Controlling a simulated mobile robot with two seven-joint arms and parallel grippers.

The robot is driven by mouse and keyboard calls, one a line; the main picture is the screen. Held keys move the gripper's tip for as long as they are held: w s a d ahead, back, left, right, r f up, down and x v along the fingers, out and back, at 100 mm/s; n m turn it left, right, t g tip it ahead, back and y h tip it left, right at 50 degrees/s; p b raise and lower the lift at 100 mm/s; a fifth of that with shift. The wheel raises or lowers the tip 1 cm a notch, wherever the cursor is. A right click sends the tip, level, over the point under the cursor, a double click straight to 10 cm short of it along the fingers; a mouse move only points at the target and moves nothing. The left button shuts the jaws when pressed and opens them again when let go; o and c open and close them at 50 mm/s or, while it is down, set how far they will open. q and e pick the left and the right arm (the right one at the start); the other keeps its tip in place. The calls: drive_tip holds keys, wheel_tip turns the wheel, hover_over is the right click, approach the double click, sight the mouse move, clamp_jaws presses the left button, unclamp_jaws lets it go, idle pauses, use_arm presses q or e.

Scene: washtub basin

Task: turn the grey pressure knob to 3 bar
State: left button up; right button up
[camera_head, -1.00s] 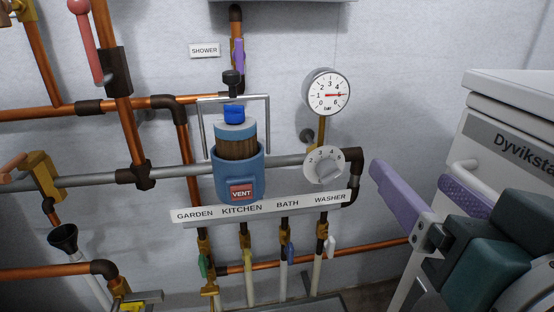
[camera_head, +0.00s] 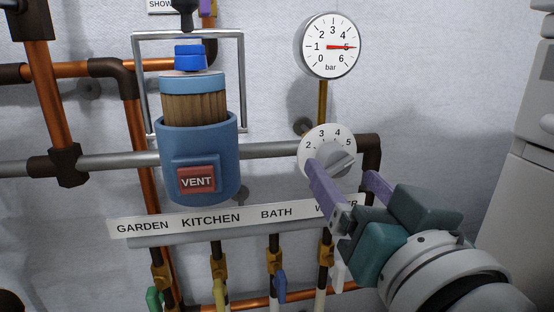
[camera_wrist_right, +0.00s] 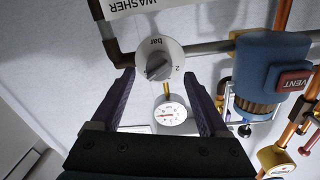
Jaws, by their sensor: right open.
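The grey pressure knob (camera_head: 330,148) sits on the horizontal pipe, with a numbered dial and a raised grip bar. The bar slants towards the upper right, near the 5. The knob also shows in the right wrist view (camera_wrist_right: 158,64). Above it, the round pressure gauge (camera_head: 332,46) has its red needle at about 5 bar. My right gripper (camera_head: 343,173) is open, with purple fingers. Its left finger overlaps the knob's lower edge in the head view. In the wrist view the knob lies between and slightly beyond the fingertips (camera_wrist_right: 160,75); contact cannot be told. My left gripper is out of view.
A blue filter housing (camera_head: 198,135) with a red VENT label and a metal bracket stands left of the knob. A label strip (camera_head: 243,216) runs below, partly behind my right gripper, above several coloured valves. A white appliance (camera_head: 525,170) stands at the right.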

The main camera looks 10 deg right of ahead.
sight(340, 169)
drive_tip(key=shift+w, duration=1.85)
drive_tip(key=shift+c, duration=0.3)
drive_tip(key=shift+d, duration=0.1)
clamp_jaws()
